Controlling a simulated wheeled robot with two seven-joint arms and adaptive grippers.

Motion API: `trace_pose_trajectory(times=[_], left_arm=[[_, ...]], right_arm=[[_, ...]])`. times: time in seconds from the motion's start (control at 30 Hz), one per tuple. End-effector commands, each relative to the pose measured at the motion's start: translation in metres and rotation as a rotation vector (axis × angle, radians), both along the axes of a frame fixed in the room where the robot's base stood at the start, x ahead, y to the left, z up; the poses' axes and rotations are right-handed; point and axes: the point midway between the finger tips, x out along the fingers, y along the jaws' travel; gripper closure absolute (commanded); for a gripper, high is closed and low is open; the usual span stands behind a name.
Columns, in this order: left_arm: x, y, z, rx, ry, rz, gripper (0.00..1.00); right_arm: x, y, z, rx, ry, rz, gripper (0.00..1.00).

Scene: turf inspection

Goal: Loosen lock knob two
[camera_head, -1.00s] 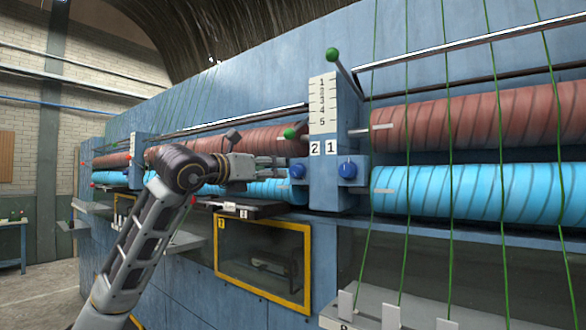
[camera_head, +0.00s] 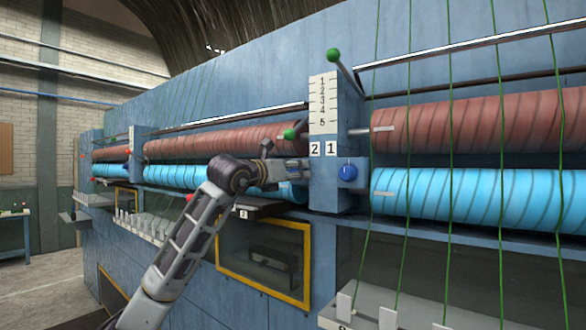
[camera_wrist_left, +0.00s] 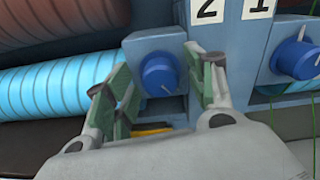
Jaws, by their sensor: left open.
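Lock knob two is the round blue knob (camera_wrist_left: 158,73) below the "2" label, on a blue block, in the left wrist view. A pale pointer line shows on its face. My left gripper (camera_wrist_left: 160,66) is open, with one green-padded finger on each side of the knob; I cannot tell whether they touch it. In the head view my left gripper (camera_head: 295,172) is at the left side of the blue post and hides knob two. Knob one (camera_head: 347,172), also blue, sits below the "1" label; it also shows in the left wrist view (camera_wrist_left: 296,58). My right gripper is not in view.
The blue post (camera_head: 323,190) carries a number scale (camera_head: 323,104) and green-tipped levers (camera_head: 333,55). Red-brown rollers (camera_head: 480,122) and blue rollers (camera_head: 480,192) run along the machine. Green yarns hang at right. A yellow-framed window (camera_head: 263,290) is below.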

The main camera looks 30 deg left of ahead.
Motion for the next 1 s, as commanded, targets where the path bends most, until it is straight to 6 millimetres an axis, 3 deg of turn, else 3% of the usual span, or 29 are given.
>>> trace_pose_trajectory(times=[0.33, 0.7, 1.0], left_arm=[[0.0016, -0.0002, -0.0004, 0.000, 0.000, 0.000, 0.46], [0.0015, -0.0002, -0.0004, 0.000, 0.000, 0.000, 0.91], [0.0014, 0.0002, -0.0007, 0.075, -0.006, 0.001, 0.91]], right_arm=[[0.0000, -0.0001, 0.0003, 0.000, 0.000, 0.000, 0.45], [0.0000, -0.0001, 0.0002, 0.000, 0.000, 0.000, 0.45], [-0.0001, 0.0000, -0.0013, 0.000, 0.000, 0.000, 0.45]])
